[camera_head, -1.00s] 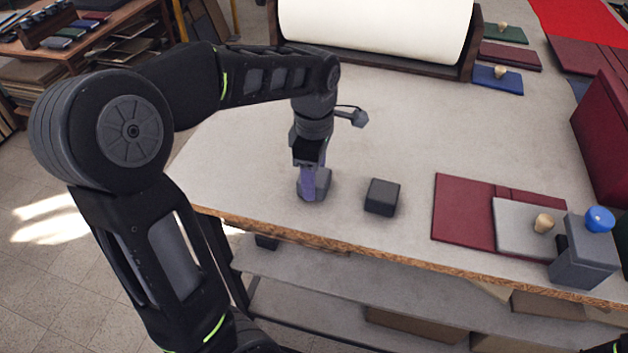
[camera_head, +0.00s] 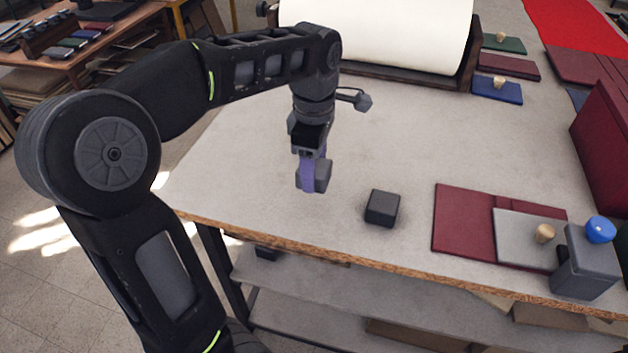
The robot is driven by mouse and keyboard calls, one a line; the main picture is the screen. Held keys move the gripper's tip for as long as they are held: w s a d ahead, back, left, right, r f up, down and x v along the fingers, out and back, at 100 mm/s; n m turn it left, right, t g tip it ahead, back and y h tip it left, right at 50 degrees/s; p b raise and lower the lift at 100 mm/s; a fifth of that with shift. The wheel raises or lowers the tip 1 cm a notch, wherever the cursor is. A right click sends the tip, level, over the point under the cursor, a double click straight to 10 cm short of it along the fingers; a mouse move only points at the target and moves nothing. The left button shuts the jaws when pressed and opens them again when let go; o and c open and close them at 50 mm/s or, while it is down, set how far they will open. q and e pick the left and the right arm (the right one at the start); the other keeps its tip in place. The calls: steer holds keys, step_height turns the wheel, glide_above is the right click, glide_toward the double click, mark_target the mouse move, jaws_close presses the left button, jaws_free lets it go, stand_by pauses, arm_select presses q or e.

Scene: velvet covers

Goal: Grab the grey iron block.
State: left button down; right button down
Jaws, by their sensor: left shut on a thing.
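My left gripper (camera_head: 308,176) is shut on a grey iron block (camera_head: 323,176). Its purple fingers cover part of the block. The block seems to be held above the table (camera_head: 260,140), left of a darker, near-black block (camera_head: 382,208) that sits on the table near its front edge. My right gripper is not in view.
A maroon folder (camera_head: 463,222) and a grey cover (camera_head: 520,236) with a wooden knob lie at the right front. Beside them stands a grey block with a blue knob (camera_head: 600,229). A large white roll (camera_head: 375,30) sits at the back. The table's middle is clear.

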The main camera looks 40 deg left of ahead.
arm_select(q)
step_height(320, 180, up, 5)
steer(key=shift+f+p, duration=0.2)
steer(key=shift+p, duration=0.4)
